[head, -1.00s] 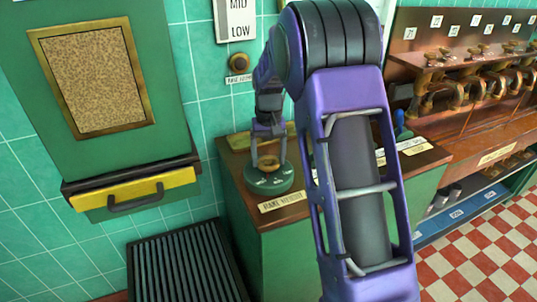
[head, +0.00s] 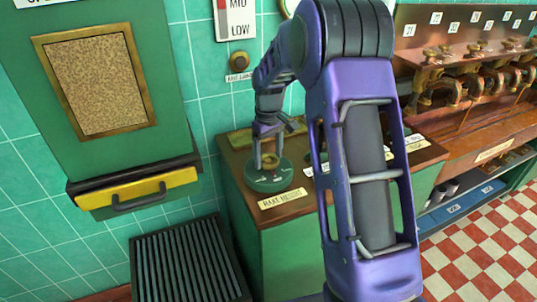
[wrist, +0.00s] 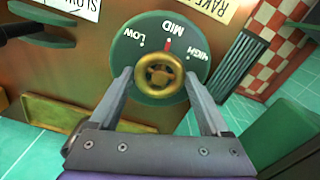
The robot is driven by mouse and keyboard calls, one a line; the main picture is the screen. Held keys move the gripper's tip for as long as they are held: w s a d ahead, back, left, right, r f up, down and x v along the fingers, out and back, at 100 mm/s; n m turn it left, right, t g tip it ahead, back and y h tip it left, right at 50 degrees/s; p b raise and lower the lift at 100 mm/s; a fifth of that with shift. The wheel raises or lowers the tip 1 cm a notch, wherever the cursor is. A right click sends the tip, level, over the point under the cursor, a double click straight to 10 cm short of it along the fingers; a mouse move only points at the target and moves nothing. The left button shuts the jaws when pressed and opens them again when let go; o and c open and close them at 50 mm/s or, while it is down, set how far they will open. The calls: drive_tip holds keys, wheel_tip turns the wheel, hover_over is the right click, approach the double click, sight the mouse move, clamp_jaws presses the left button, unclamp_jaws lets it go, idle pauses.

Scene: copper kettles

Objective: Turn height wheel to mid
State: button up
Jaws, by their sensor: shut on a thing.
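The height wheel is a small brass ring (wrist: 159,72) at the centre of a green dial (wrist: 139,92) marked LOW, MID and HIGH. A red pointer (wrist: 169,44) on the dial stands at the MID mark. In the head view, the wheel (head: 270,160) and green dial (head: 266,184) are on the brown cabinet top, behind a label that seems to read RAKE HEIGHT (head: 281,198). My gripper (wrist: 159,75) is shut on the wheel, one finger on each side; it also shows in the head view (head: 269,150). The fingers cover part of the dial.
A wall board (head: 237,20) reads MID and LOW, with a red marker beside MID. A green cabinet with a yellow drawer (head: 135,194) is at left, above a dark slatted grate (head: 188,265). A brass-handled rack (head: 460,80) is at right.

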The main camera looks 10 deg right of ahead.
sight(268, 159)
idle(0.3)
drive_tip(key=o, duration=1.2)
drive_tip(key=shift+r, duration=0.1)
wheel_tip(268, 159, up, 17)
drive_tip(key=p, duration=0.2)
drive_tip(key=shift+r, duration=0.15)
